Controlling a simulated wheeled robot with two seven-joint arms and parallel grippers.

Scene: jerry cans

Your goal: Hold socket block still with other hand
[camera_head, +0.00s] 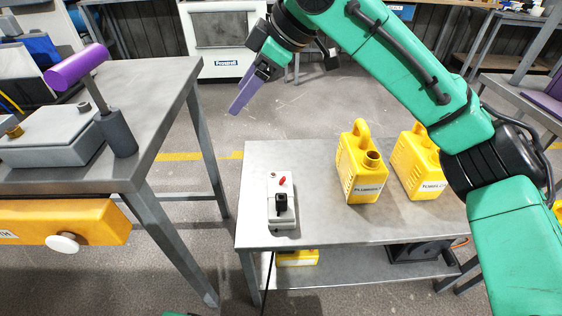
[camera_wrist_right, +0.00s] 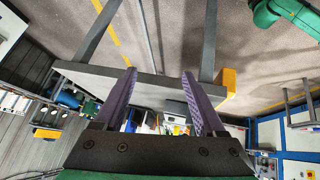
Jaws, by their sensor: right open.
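The socket block (camera_head: 284,213) is a pale grey slab on the left part of the low metal table (camera_head: 320,225). A black plug (camera_head: 281,202) stands in it, and a small red part (camera_head: 282,182) shows behind the plug. A black cable hangs down below the table's front edge. My right gripper (camera_head: 236,109) is in the air up and left of the block, well apart from it. In the right wrist view its two purple fingers (camera_wrist_right: 160,74) are spread with nothing between them. The block cannot be made out there. My left gripper does not show.
Two yellow jerry cans (camera_head: 360,172) (camera_head: 416,165) stand right of the block. A taller bench (camera_head: 165,120) at left carries a grey box (camera_head: 52,138) and a purple-handled lever (camera_head: 76,67). An orange drawer-like unit (camera_head: 70,222) hangs below it. Open floor lies between bench and table.

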